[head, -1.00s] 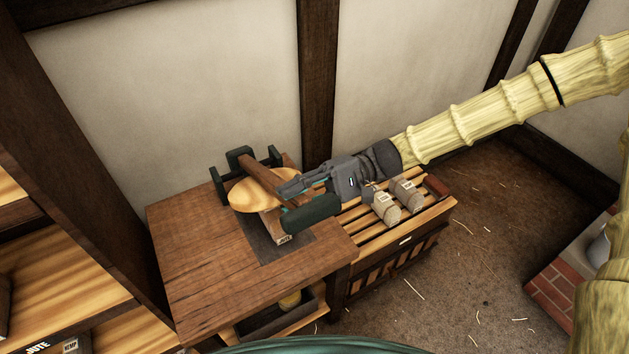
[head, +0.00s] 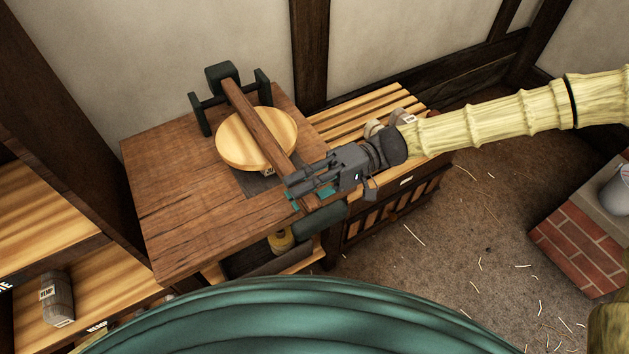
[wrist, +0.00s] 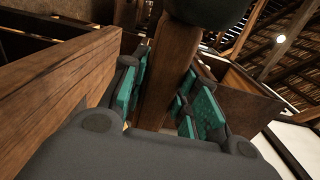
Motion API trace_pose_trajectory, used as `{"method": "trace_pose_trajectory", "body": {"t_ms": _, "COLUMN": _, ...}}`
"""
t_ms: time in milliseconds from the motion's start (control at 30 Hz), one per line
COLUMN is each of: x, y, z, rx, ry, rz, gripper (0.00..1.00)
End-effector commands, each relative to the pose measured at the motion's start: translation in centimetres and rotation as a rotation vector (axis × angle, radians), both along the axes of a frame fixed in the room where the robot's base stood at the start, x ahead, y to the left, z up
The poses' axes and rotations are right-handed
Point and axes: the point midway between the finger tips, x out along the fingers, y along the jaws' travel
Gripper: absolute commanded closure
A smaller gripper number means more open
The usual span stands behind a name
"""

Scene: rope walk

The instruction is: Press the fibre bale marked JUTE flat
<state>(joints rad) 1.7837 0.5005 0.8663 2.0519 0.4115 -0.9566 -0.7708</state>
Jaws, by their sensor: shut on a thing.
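A press stands on the wooden bench, with a round pale wooden plate (head: 240,143) under a long brown lever (head: 252,112). The bale lies beneath the plate. In the wrist view the teal finger pads (wrist: 160,97) stand on both sides of the lever (wrist: 165,65).
The bench top (head: 180,210) is bare to the left of the press. A slatted rack (head: 350,122) with small pale bales (head: 376,127) adjoins at the right. A shelf at the left holds a HEMP bale (head: 57,298). A brick block (head: 580,245) stands at the right.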

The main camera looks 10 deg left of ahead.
Motion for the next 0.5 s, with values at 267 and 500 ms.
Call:
{"method": "trace_pose_trajectory", "body": {"t_ms": 267, "x": -0.4, "y": 0.8, "z": -1.5, "rx": 0.018, "ry": -0.025, "rz": 0.021, "gripper": 1.0}}
{"method": "trace_pose_trajectory", "body": {"t_ms": 500, "x": -0.4, "y": 0.8, "z": -1.9, "rx": 0.017, "ry": -0.027, "rz": 0.022, "gripper": 1.0}}
